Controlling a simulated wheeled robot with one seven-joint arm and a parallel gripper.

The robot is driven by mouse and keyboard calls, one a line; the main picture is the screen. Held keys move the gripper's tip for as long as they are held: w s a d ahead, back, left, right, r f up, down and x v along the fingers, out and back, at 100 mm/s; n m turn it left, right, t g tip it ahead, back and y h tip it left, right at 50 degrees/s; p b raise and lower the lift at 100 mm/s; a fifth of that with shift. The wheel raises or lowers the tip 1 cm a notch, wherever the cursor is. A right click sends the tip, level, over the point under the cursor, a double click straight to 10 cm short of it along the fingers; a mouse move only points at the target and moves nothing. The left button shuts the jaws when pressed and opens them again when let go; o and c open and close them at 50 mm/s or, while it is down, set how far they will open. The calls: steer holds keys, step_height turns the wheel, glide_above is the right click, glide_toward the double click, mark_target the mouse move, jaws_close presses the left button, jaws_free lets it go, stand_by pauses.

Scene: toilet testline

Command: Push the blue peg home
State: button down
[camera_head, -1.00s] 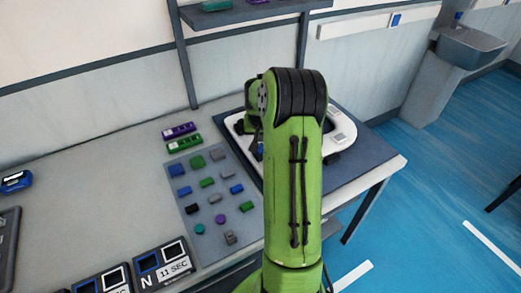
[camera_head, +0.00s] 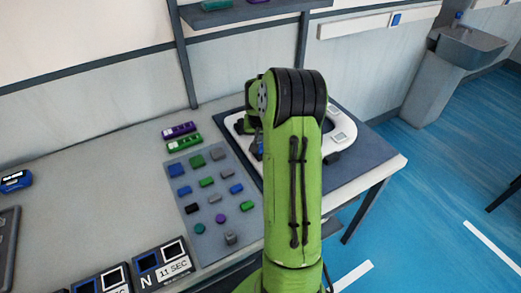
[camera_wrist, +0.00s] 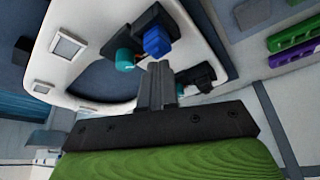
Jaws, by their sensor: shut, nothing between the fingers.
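The blue peg (camera_wrist: 157,41) stands in a dark holder on the white ring-shaped fixture (camera_wrist: 92,17) in the wrist view. My gripper (camera_wrist: 160,68) is shut and empty, with its fingertips just beside the peg's head; I cannot tell whether they touch it. I cannot tell how deep the peg sits. A teal peg (camera_wrist: 125,59) is to the left of the blue one. In the head view the white fixture (camera_head: 344,122) lies on a dark blue board, partly hidden behind my green arm, which also hides my fingertips.
A grey mat (camera_head: 190,222) with several coloured blocks lies left of the fixture. Purple (camera_head: 179,130) and green (camera_head: 184,143) blocks lie behind the mat. A shelf (camera_head: 250,13) hangs above. The table's right edge is close to the board (camera_head: 365,150).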

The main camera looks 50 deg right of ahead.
steer(key=shift+f+b, duration=0.55)
steer(key=shift+f, duration=0.2)
steer(key=shift+r, duration=0.1)
stand_by(0.5)
step_height(320, 180, up, 8)
steer(key=p, duration=0.5)
steer(key=shift+p, duration=0.4)
